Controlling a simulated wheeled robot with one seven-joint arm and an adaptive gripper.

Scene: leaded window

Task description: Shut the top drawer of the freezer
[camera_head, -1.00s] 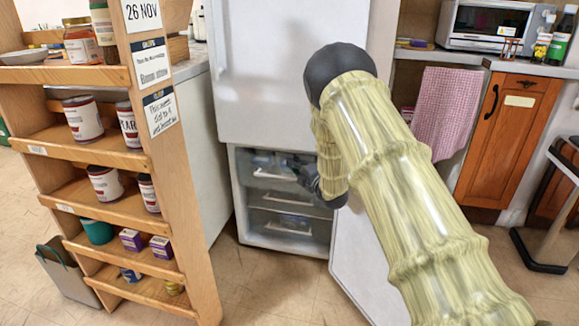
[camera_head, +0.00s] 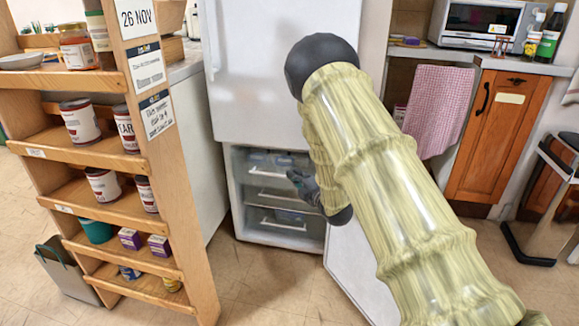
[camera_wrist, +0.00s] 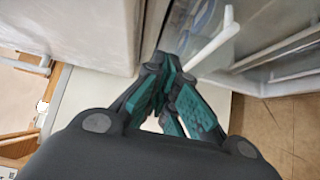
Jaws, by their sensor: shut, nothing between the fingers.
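The freezer (camera_head: 235,190) is the lower compartment of a white fridge-freezer, with its door (camera_head: 350,250) swung open to the right. Its top drawer (camera_head: 258,160) has a translucent front and a pale bar handle; the right part is hidden behind my gripper. How far it stands out is hard to tell. My gripper (camera_head: 294,177) is shut and empty in front of the drawer's right side. In the wrist view, the shut teal-padded fingers (camera_wrist: 170,80) are close to the drawer's white handle (camera_wrist: 217,46); contact cannot be made out.
Lower drawers (camera_head: 283,198) sit below the top one. A wooden shelf rack (camera_head: 180,190) with cans stands at the left. A wooden cabinet (camera_head: 490,135) and a pink checked cloth (camera_head: 438,108) are at the right. Tiled floor (camera_head: 260,280) lies clear in front.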

